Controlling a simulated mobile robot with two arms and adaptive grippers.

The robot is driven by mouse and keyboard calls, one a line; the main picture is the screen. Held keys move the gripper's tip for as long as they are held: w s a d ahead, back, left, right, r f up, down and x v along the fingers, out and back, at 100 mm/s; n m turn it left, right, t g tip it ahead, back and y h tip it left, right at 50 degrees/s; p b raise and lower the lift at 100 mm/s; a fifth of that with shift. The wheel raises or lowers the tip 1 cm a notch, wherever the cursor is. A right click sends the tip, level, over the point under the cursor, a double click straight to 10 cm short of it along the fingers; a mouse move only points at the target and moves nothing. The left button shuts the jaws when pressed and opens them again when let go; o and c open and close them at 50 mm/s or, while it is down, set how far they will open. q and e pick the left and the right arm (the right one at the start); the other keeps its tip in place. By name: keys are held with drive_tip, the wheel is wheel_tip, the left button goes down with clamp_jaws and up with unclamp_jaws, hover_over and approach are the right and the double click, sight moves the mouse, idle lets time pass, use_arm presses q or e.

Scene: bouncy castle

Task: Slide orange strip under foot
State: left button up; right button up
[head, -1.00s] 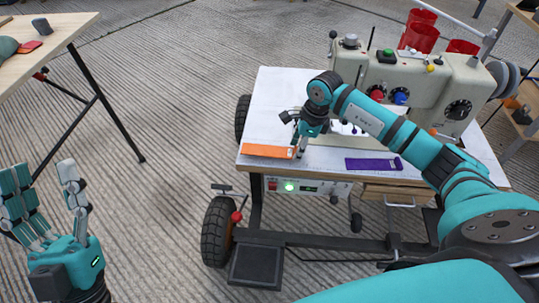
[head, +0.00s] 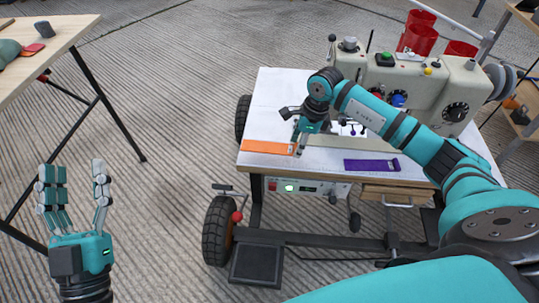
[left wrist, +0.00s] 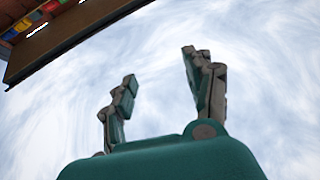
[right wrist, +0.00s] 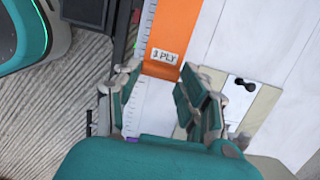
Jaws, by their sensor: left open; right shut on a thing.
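The orange strip (head: 266,147) lies flat at the front left of the white sewing table. In the right wrist view the strip (right wrist: 185,25) carries a "3 PLY" label at its near end. My right gripper (head: 302,146) is at the strip's right end in the head view. Its fingers (right wrist: 155,85) are shut on that end, one on each side of it. The sewing machine (head: 425,85) stands at the back of the table; its foot is hidden behind my right arm. My left gripper (head: 77,185) is open, empty and upright, away from the table, and points at sky in its wrist view (left wrist: 160,85).
A purple strip (head: 371,165) lies on the table right of my right gripper. Red cups (head: 420,35) stand behind the machine. A wooden table (head: 60,35) with small items is at the far left. Open floor (head: 165,150) lies between the tables.

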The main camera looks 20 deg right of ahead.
drive_tip(key=shift+r+p, duration=0.3)
drive_tip(key=shift+r, duration=0.25)
use_arm(q)
drive_tip(key=shift+w+a+f+g+y+p, duration=0.1)
drive_tip(key=shift+w+f+g+y, duration=0.2)
drive_tip(key=shift+f+g, duration=0.45)
drive_tip(key=shift+w+f+g+y+p, duration=0.15)
drive_tip(key=shift+w+f+g, duration=0.3)
drive_tip(key=shift+f, duration=0.65)
drive_tip(key=shift+w+a+f+g+y+p, duration=0.15)
drive_tip(key=shift+w+f+g, duration=0.15)
drive_tip(key=shift+f+g, duration=0.45)
use_arm(e)
drive_tip(key=shift+r, duration=0.4)
use_arm(q)
drive_tip(key=shift+d+f, duration=0.1)
drive_tip(key=shift+f, duration=0.05)
